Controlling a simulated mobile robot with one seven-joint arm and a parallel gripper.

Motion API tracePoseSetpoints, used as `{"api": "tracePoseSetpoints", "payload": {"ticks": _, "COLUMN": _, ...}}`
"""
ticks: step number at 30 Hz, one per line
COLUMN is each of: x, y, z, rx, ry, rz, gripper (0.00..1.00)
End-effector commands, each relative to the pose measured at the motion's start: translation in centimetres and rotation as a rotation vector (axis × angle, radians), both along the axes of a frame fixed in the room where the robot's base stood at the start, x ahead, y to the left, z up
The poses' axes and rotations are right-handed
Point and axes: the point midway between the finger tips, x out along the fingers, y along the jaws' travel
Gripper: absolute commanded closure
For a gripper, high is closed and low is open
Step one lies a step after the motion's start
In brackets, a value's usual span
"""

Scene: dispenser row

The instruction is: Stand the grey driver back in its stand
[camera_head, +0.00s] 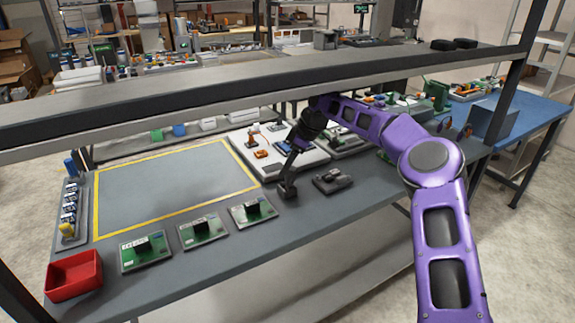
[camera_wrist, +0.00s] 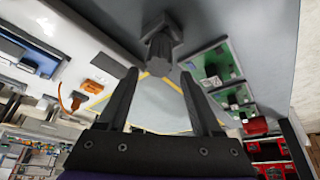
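My gripper (camera_wrist: 159,72) is open in the wrist view, its two dark fingers apart and nothing seen gripped between them. A dark grey block-like object on a flat base (camera_wrist: 160,28) is just beyond the fingertips. In the head view, my gripper (camera_head: 293,160) points down at this dark object (camera_head: 287,189) near the bench's front edge. It looks like a stand, but I cannot tell whether the driver is in it. To its right, a dark flat holder with a grey piece on it (camera_head: 332,180) lies on the bench; I cannot tell whether that is the driver.
Several green circuit boards (camera_head: 203,229) lie along the front edge, with a red bin (camera_head: 74,276) at the left corner. A yellow-bordered mat (camera_head: 165,190) is clear. A white tray (camera_head: 277,150) with small parts lies behind my gripper. A shelf beam (camera_head: 200,97) crosses above.

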Motion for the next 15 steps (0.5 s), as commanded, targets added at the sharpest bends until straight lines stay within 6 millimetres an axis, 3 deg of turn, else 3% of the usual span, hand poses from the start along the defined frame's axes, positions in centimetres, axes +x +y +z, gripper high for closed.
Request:
{"api": "tracePoseSetpoints", "payload": {"ticks": 7, "x": 0.0, "y": -0.1, "z": 0.1, "rx": 0.000, "ry": -0.001, "rz": 0.000, "gripper": 0.34}}
{"api": "tracePoseSetpoints", "payload": {"ticks": 11, "x": 0.0, "y": -0.5, "z": 1.2, "rx": -0.001, "ry": -0.005, "rz": -0.001, "gripper": 0.34}}
{"api": "tracePoseSetpoints", "payload": {"ticks": 15, "x": -0.5, "y": -3.2, "z": 1.1, "rx": -0.002, "ry": -0.002, "rz": -0.004, "gripper": 0.34}}
